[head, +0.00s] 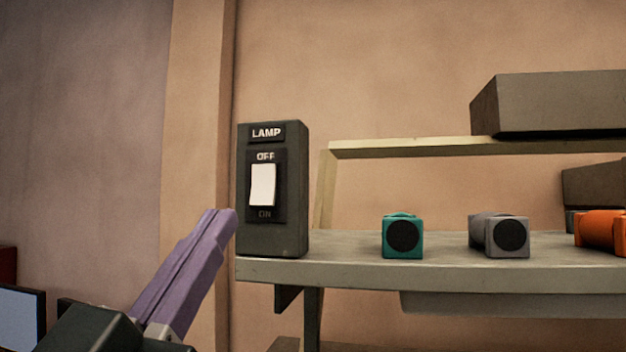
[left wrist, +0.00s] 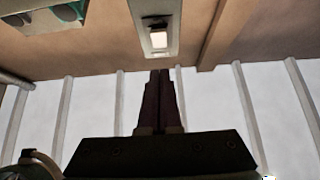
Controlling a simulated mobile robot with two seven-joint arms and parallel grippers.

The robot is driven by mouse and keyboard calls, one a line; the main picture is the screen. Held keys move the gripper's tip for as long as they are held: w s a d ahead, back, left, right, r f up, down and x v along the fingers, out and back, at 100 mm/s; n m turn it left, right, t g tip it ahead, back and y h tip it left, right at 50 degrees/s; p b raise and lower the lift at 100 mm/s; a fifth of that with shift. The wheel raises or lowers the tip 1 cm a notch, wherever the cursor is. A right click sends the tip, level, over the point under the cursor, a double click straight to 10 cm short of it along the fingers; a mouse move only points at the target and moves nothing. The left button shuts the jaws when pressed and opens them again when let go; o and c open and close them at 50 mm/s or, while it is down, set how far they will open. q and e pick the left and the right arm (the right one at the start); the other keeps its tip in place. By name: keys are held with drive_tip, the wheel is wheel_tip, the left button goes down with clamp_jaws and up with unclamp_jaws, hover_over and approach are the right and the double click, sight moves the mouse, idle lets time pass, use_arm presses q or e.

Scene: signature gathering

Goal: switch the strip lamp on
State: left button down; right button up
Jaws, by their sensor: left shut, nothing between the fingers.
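A dark switch box (head: 272,235) marked LAMP stands upright at the left end of a grey shelf. Its white rocker (head: 263,185) has OFF above it and ON below it; I cannot tell clearly which end is pressed. In the left wrist view the rocker (left wrist: 158,39) shows beyond the fingertips. My left gripper (head: 222,218) has purple fingers, shut and empty, with tips just left of the box in the head view and lower than the rocker. In the left wrist view the tips (left wrist: 160,73) look apart from the rocker. My right gripper is not in view.
The grey shelf (head: 350,270) carries a teal device (head: 390,245), a grey one (head: 480,235) and an orange one (head: 595,232). A pale yellowish bar (head: 430,149) runs behind, under a dark box (head: 560,105). A screen (head: 20,315) is at lower left.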

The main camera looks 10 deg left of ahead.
sight(262, 188)
use_arm(q)
drive_tip(key=shift+w+r+p, duration=0.25)
drive_tip(key=shift+w+p, duration=0.2)
drive_tip(key=shift+w, duration=0.65)
drive_tip(key=shift+w+r+p, duration=0.25)
drive_tip(key=shift+w+p, duration=0.25)
drive_tip(key=shift+w, duration=0.65)
drive_tip(key=shift+w+r+p, duration=0.25)
drive_tip(key=shift+w+p, duration=0.2)
drive_tip(key=shift+w, duration=0.65)
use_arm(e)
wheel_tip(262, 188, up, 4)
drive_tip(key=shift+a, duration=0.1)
